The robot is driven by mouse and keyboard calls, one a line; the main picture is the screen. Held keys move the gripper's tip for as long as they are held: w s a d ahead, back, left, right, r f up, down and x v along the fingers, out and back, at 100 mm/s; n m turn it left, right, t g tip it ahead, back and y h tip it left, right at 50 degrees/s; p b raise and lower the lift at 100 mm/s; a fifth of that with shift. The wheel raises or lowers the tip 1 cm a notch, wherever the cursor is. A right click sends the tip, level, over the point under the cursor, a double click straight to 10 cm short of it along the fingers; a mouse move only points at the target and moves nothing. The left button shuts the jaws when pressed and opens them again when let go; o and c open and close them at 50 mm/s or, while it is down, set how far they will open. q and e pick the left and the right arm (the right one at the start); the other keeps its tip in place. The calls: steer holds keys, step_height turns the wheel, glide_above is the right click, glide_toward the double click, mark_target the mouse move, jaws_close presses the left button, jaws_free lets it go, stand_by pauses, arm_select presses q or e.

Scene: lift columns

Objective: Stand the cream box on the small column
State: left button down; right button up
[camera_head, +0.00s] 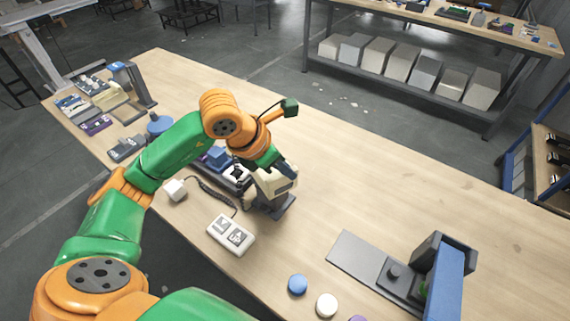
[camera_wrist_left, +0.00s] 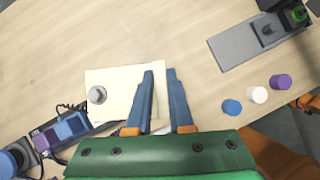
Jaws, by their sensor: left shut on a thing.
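The cream box (camera_head: 275,183) is in my left gripper (camera_head: 283,165), near the middle of the table. In the left wrist view the cream box (camera_wrist_left: 120,82) lies at the fingers of my left gripper (camera_wrist_left: 162,75), with a grey round knob at its left part. The arm partly hides it in the head view, and I cannot tell whether its underside touches the table. A short dark column (camera_head: 394,270) stands on a grey plate at the front right; it also shows in the left wrist view (camera_wrist_left: 267,29). My right gripper is not in view.
A blue-and-black upright (camera_head: 447,275) stands beside the short column. Blue (camera_head: 297,284) and white (camera_head: 326,304) discs lie in front. A white two-button panel (camera_head: 231,235) and a small white block (camera_head: 174,190) lie nearer me. The back right of the table is clear.

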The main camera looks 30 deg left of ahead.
arm_select(q)
steer(key=c, duration=0.8)
jaws_free()
steer(key=shift+d+f, duration=0.1)
steer(key=shift+d, duration=0.05)
steer(key=shift+r, duration=0.25)
steer(key=shift+s+a+r, duration=0.15)
steer(key=shift+a+r, duration=0.05)
steer(key=shift+r, duration=0.1)
steer(key=v, duration=1.1)
